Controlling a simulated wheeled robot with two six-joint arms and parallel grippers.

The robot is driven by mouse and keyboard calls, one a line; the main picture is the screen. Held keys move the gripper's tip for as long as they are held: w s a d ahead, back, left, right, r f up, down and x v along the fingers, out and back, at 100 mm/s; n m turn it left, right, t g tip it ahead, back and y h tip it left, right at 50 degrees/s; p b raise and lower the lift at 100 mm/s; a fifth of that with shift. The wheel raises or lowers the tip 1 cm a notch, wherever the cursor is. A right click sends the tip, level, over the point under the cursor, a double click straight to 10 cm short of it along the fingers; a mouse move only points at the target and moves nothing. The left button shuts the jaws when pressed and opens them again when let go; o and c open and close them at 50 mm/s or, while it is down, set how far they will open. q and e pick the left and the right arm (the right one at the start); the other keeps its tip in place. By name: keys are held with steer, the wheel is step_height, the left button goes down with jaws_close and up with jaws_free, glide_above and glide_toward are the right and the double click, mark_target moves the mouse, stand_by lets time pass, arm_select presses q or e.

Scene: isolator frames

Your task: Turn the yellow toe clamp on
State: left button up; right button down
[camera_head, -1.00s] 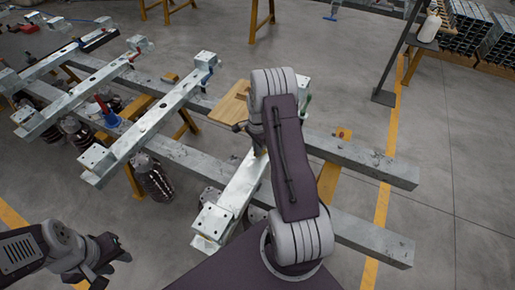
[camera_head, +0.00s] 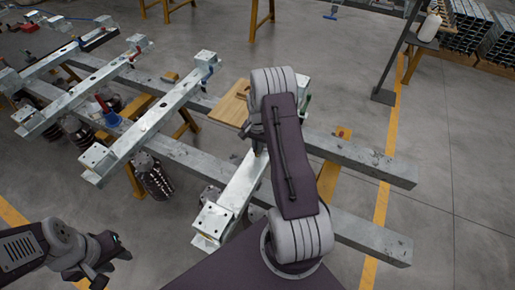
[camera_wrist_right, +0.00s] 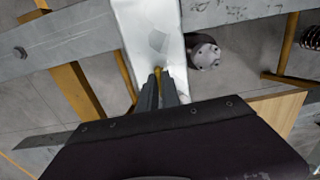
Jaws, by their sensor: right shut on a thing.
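In the right wrist view, the two grey fingers of my right gripper (camera_wrist_right: 161,92) are closed around a narrow yellow piece (camera_wrist_right: 157,72), which looks like part of the yellow toe clamp. It lies against a pale steel beam (camera_wrist_right: 150,30); most of the clamp is hidden by the fingers. In the head view, my right forearm covers the gripper and the clamp, and the same beam (camera_head: 236,192) shows beside the arm. My left gripper (camera_head: 112,265) is at the lower left, away from the beams, with its fingers apart and nothing between them.
Two long grey rails (camera_head: 365,162) carry several steel cross beams (camera_head: 150,122). A wooden board (camera_head: 232,104) lies beside my right arm. A red clamp (camera_head: 101,102) and a blue part (camera_head: 113,119) sit to the left. Open floor (camera_head: 455,190) lies to the right.

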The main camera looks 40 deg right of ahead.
stand_by(0.3)
steer(key=c, duration=1.6)
jaws_free()
steer(key=shift+o, duration=0.2)
step_height(320, 180, up, 9)
steer(key=shift+b, duration=0.3)
